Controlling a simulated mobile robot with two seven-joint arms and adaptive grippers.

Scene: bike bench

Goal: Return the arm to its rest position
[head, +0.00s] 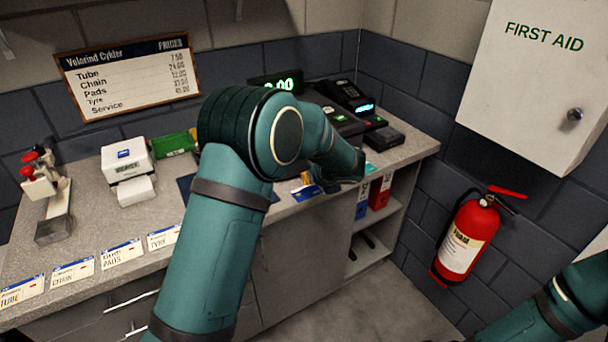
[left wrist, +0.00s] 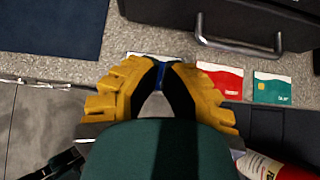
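My left arm reaches across the middle of the head view over the counter (head: 88,222). Its gripper (head: 340,180) is low at the counter's front edge, largely hidden by the arm. In the left wrist view the yellow-backed fingers (left wrist: 161,68) lean together at their dark tips, with something blue showing between them. I cannot tell whether they grip it or it lies beyond. A red card (left wrist: 222,80) and a teal card (left wrist: 272,88) lie right of the fingers. My right arm enters at the lower right of the head view; its gripper is out of view.
A black cash drawer with a metal handle (left wrist: 240,42) stands behind the cards. A card terminal (head: 384,137) is at the counter's right. A dark blue mat (left wrist: 50,24) lies left of the gripper. A fire extinguisher (head: 464,240) and first aid cabinet (head: 535,75) are at right.

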